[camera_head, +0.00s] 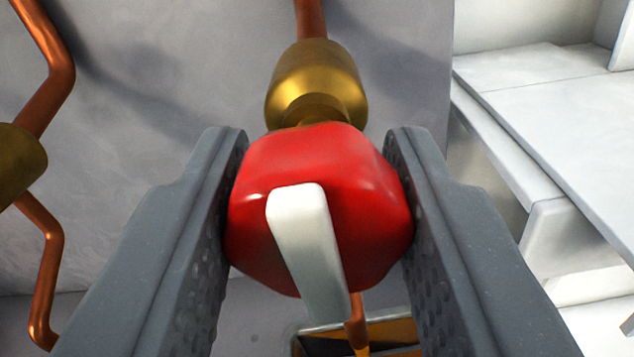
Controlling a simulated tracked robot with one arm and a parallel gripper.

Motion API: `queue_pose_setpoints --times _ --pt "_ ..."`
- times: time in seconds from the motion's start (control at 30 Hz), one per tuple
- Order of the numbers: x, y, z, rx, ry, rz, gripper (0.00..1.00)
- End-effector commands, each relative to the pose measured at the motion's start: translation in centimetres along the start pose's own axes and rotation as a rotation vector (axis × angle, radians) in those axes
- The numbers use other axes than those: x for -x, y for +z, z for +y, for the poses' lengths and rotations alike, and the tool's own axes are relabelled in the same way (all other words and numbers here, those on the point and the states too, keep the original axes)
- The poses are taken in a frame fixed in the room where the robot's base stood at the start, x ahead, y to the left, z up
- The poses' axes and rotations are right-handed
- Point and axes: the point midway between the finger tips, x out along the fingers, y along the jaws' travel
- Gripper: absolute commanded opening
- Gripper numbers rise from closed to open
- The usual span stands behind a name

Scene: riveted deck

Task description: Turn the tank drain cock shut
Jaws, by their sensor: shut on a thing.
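The drain cock has a rounded red handle (375,190) with a pale pointer bar (302,235) on its face. The bar runs from the handle's middle down and slightly right. A brass body (317,82) sits behind and above the handle, with a copper pipe (310,18) rising from it. My gripper (318,205) is shut on the red handle, one grey finger on each side. The fingers hide the handle's left and right sides.
Another copper pipe (48,60) with a brass fitting (18,162) runs down the left. A grey wall (180,60) stands behind. White stepped blocks (560,130) fill the right. A dark-framed, yellowish object (390,335) shows below the handle, partly hidden.

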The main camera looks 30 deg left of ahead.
Motion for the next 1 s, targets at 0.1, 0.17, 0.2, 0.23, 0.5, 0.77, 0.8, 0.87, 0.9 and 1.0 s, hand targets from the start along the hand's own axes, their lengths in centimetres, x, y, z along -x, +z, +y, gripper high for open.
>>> queue_pose_setpoints --times 0.1,0.17,0.2,0.23,0.5,0.77,0.8,0.87,0.9,1.0 --pt "-0.08 0.07 -0.04 -0.009 -0.004 -0.004 0.11" --pt "-0.06 0.04 -0.01 -0.023 -0.004 -0.004 0.11" --pt "-0.05 0.02 0.0 -0.036 -0.004 -0.004 0.11" --pt "-0.04 0.01 0.01 -0.047 -0.004 -0.003 0.11" --pt "0.0 -0.15 0.07 -0.223 -0.002 -0.002 0.11" --pt "-0.02 -0.27 0.07 -0.468 -0.001 -0.001 0.11" --pt "-0.01 -0.31 0.08 -0.506 -0.001 -0.001 0.11" --pt "0.01 -0.37 0.1 -0.563 -0.001 0.0 0.11" --pt "0.02 -0.4 0.11 -0.6 0.0 0.0 0.11" --pt "0.02 -0.41 0.12 -0.697 -0.001 0.0 0.11"
